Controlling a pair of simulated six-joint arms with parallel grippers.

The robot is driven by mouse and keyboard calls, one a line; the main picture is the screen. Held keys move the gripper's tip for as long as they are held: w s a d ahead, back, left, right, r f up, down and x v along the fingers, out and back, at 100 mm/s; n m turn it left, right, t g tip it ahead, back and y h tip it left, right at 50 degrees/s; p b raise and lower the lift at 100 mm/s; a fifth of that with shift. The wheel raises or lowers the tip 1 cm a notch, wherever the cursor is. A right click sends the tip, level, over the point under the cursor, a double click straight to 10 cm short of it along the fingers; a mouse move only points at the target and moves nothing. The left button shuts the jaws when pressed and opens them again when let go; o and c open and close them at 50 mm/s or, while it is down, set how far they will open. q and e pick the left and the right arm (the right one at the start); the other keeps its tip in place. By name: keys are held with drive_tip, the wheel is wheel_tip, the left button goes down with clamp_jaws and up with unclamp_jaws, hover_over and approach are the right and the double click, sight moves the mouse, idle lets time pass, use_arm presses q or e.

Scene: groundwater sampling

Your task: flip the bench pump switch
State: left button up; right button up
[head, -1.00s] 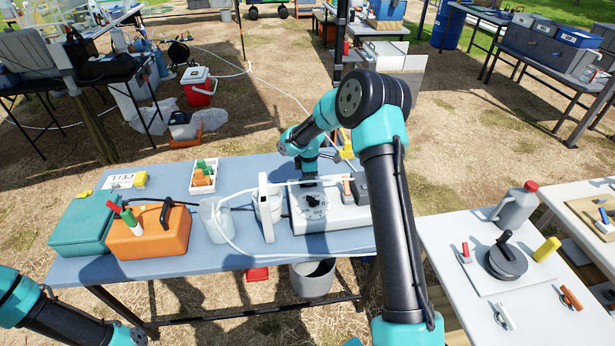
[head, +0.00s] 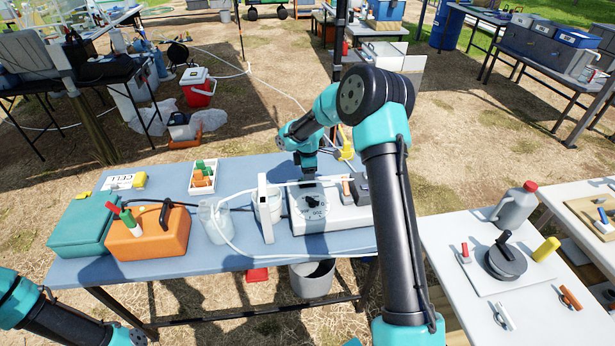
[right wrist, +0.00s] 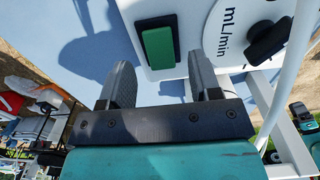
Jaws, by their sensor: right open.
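The bench pump (head: 345,217) is a white box with a round dial on the blue-grey table. In the right wrist view its white face (right wrist: 195,62) shows "mL/min" lettering and a black knob (right wrist: 268,40). The pump switch (right wrist: 158,47) is a green rocker in a dark frame. My right gripper (head: 307,180) is over the pump's back edge; its tips are hard to make out from the head. In the right wrist view this gripper (right wrist: 160,75) is open and empty, its fingers apart on either side of the switch's line. Contact with the switch cannot be told.
A white upright stand (head: 265,208) and clear beakers (head: 214,222) with tubing stand left of the pump. An orange case (head: 148,236) and a teal case (head: 82,226) are farther left. A white side table (head: 460,290) stands at right. My left arm shows at lower left.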

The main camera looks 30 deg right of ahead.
wheel_tip(320, 180, up, 15)
idle(0.4)
idle(0.4)
